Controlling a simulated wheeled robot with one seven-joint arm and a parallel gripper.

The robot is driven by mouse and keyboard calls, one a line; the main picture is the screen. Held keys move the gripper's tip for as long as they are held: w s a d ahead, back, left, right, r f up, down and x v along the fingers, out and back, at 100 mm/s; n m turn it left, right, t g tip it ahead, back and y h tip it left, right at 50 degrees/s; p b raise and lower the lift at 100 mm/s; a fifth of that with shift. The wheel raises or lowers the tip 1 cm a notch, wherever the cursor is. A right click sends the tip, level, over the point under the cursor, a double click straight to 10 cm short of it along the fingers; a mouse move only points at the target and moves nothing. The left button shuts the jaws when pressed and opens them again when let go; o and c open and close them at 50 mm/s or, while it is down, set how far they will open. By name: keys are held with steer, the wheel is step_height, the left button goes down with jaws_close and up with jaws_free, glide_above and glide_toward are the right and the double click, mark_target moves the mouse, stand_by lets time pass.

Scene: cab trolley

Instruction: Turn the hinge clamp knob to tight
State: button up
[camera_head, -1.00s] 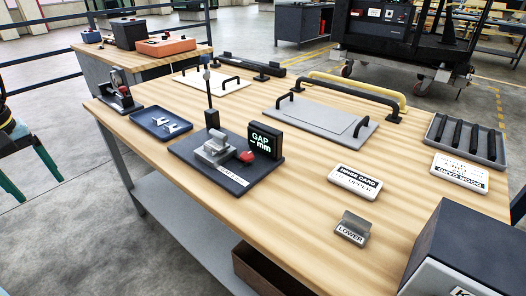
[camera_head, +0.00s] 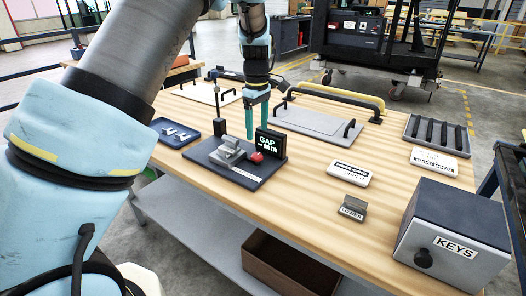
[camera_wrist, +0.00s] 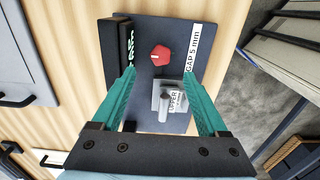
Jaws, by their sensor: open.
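The red clamp knob (camera_head: 257,157) sits on a dark base plate (camera_head: 225,172) on the wooden bench, at the right end of a grey metal hinge clamp (camera_head: 229,152). In the wrist view the knob (camera_wrist: 160,55) lies just beyond the fingertips, with a thin pale mark on it. The grey clamp part (camera_wrist: 170,98), labelled UPPER, shows between the fingers. My gripper (camera_wrist: 166,75) is open and empty, pointing down above the plate.
The display (camera_wrist: 118,50) stands close beside the knob. A blue tray (camera_head: 172,133) with small metal parts is at left. Cards (camera_head: 349,173), a LOWER block (camera_head: 351,205) and a KEYS box (camera_head: 452,240) lie right. A grey panel with handles (camera_head: 310,122) is behind.

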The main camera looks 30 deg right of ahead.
mark_target(257, 155)
step_height(257, 155, down, 9)
steer(key=shift+w+a+r+p, duration=0.1)
steer(key=shift+p, duration=0.75)
steer(key=shift+c, duration=0.2)
jaws_close()
